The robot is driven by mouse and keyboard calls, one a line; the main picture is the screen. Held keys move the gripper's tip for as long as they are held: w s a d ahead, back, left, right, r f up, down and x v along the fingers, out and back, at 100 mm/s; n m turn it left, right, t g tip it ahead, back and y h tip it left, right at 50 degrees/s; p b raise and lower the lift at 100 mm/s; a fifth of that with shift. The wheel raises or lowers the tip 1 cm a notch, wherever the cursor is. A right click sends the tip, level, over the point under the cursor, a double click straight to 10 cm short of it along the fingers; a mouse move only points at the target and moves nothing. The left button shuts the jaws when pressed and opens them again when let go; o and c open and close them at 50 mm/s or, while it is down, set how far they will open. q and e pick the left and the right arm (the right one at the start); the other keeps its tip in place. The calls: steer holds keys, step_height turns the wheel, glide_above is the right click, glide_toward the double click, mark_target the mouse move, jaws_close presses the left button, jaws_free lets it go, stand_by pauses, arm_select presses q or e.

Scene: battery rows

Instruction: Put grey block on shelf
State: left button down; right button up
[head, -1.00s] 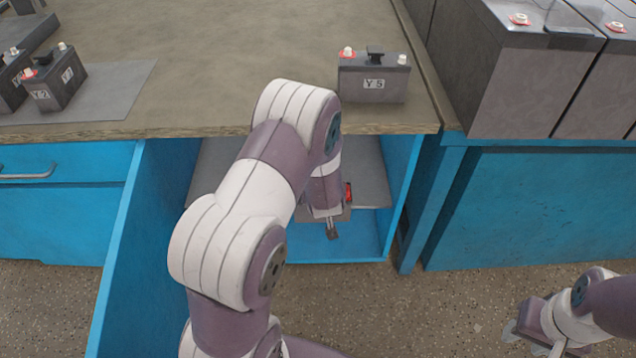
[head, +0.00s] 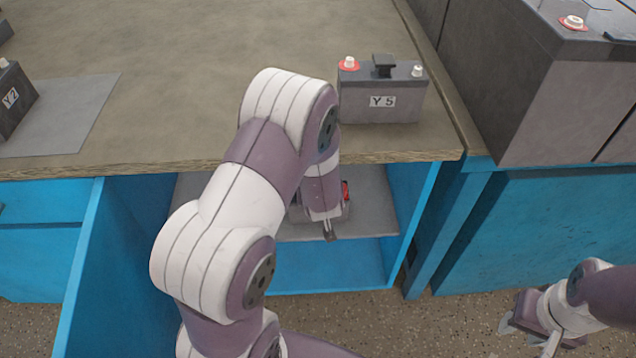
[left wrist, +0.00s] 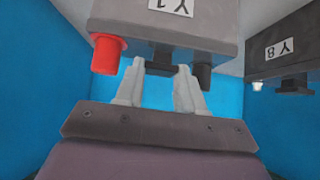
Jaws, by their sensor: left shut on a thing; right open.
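The grey block is a battery-like box labelled Y1 (left wrist: 165,22) with a red terminal, a dark terminal and a black handle. In the left wrist view my left gripper (left wrist: 160,72) is shut on its black handle. In the head view the block (head: 346,211) shows only in part around my left wrist, inside the open cabinet at the grey shelf (head: 377,220). My arm hides most of it, and I cannot tell if it touches the shelf. My right gripper (head: 526,334) is open and empty at the lower right.
A darker battery Y8 (left wrist: 285,62) is beside Y1 in the left wrist view. Battery Y5 (head: 382,103) stands on the worktop (head: 200,80) above the cabinet, and Y2 (head: 14,100) is at the left. Blue cabinet walls (head: 412,215) bound the opening. Large grey batteries (head: 560,100) stand right.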

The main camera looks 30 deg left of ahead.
arm_select(q)
steer(key=shift+w+f, duration=0.15)
steer(key=shift+f, duration=0.05)
steer(key=shift+r, duration=0.2)
steer(key=shift+f, duration=0.1)
arm_select(e)
steer(key=shift+f, duration=0.25)
arm_select(q)
steer(key=c, duration=0.7)
jaws_free()
steer(key=shift+s+f, duration=0.15)
steer(key=shift+s, duration=0.05)
steer(key=shift+r+p, duration=0.2)
steer(key=shift+p, duration=0.1)
steer(key=s+d+r+m+g+h+p, duration=0.2)
steer(key=s+d+r+m+h+p, duration=0.15)
steer(key=s+d+r+p, duration=0.45)
steer(key=s+d+r+m+g+h+b, duration=0.1)
steer(key=s+r+m+g+b, duration=0.1)
steer(key=s+r, duration=0.4)
steer(key=s+m+g, duration=0.1)
steer(key=s+g, duration=0.1)
steer(key=shift+s+d+r, duration=0.3)
steer(key=shift+r, duration=0.05)
arm_select(e)
step_height(320, 180, up, 6)
steer(key=shift+f, duration=0.1)
